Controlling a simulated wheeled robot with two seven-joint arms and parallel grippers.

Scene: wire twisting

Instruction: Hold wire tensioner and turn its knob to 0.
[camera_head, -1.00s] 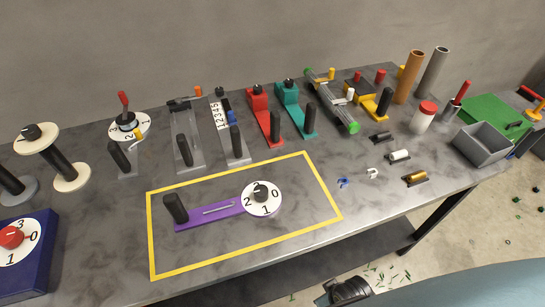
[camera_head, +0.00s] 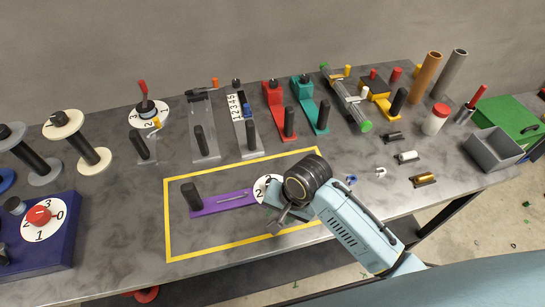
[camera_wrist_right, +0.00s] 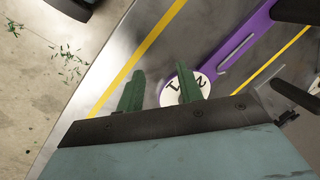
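The wire tensioner (camera_head: 222,202) is a purple bar lying flat inside the yellow outline. A black upright handle (camera_head: 192,197) stands at its left end and a white numbered dial (camera_head: 262,186) is at its right end. My right gripper (camera_head: 283,216) is beside the dial and covers much of it, with the knob hidden. In the right wrist view the gripper (camera_wrist_right: 160,78) is open, its two green fingers apart and empty. The dial (camera_wrist_right: 171,93) shows beyond them with 1 and 2 readable, partly behind one finger; the purple bar (camera_wrist_right: 232,48) runs up right. My left gripper is out of view.
A blue box with a red knob (camera_head: 40,215) stands at the left. Spools, other tools and tubes line the back. A grey bin (camera_head: 492,150) is at the right. Small clips and cylinders (camera_head: 408,157) lie right of the outline (camera_head: 168,225).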

